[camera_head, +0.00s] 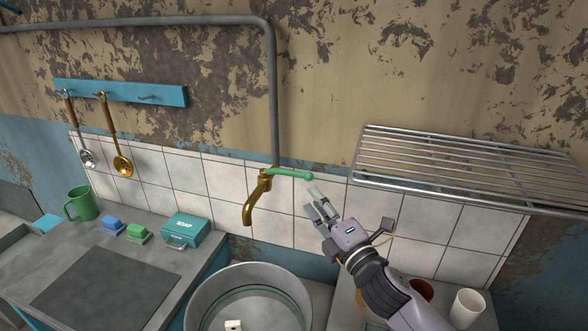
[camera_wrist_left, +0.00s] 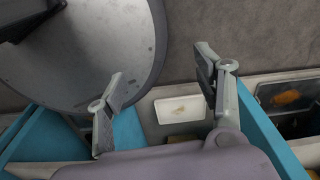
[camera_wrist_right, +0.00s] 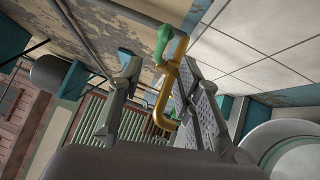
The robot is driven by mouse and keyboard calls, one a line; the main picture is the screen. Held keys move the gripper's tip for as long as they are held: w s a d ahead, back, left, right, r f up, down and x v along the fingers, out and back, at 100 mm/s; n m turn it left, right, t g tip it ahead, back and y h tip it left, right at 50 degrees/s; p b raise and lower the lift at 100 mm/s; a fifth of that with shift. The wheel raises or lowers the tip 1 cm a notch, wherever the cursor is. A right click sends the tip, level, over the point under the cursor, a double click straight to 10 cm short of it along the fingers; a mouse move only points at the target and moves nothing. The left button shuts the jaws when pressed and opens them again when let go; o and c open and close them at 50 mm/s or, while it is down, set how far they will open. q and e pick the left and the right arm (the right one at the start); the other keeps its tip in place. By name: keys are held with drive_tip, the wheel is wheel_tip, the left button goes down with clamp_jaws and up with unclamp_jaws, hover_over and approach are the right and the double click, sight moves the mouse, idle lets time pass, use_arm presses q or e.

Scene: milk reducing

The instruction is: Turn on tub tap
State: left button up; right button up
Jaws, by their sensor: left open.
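The tub tap (camera_head: 253,201) is a brass spout on the wall pipe with a green lever handle (camera_head: 291,173) pointing right. In the right wrist view, the brass tap (camera_wrist_right: 166,92) and its green handle (camera_wrist_right: 163,42) appear beyond and between the fingers. My right gripper (camera_head: 316,203) is open and empty, just below and right of the handle's end, apparently apart from it. The round metal tub (camera_head: 198,292) stands under the spout. My left gripper (camera_wrist_left: 160,92) is open and empty, seen only in the left wrist view.
A wire rack (camera_head: 470,170) juts from the wall at right, above a white cup (camera_head: 467,308). A teal soap box (camera_head: 187,230), sponges and a green mug (camera_head: 81,204) sit on the left counter. A vertical pipe (camera_head: 272,95) runs above the tap.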

sight(294, 174)
drive_tip(key=p+x, duration=0.2)
drive_tip(key=x, duration=0.8)
drive_tip(key=shift+w+f, duration=0.15)
drive_tip(key=shift+w+a, duration=0.25)
drive_tip(key=shift+w, duration=0.1)
use_arm(q)
drive_tip(key=shift+w+a+r, duration=0.15)
drive_tip(key=shift+w+r, duration=0.35)
drive_tip(key=shift+r, duration=0.1)
drive_tip(key=shift+w+a+r, duration=0.15)
drive_tip(key=shift+w+r, duration=0.3)
drive_tip(key=shift+r, duration=0.15)
use_arm(e)
drive_tip(key=shift+c, duration=0.2)
clamp_jaws()
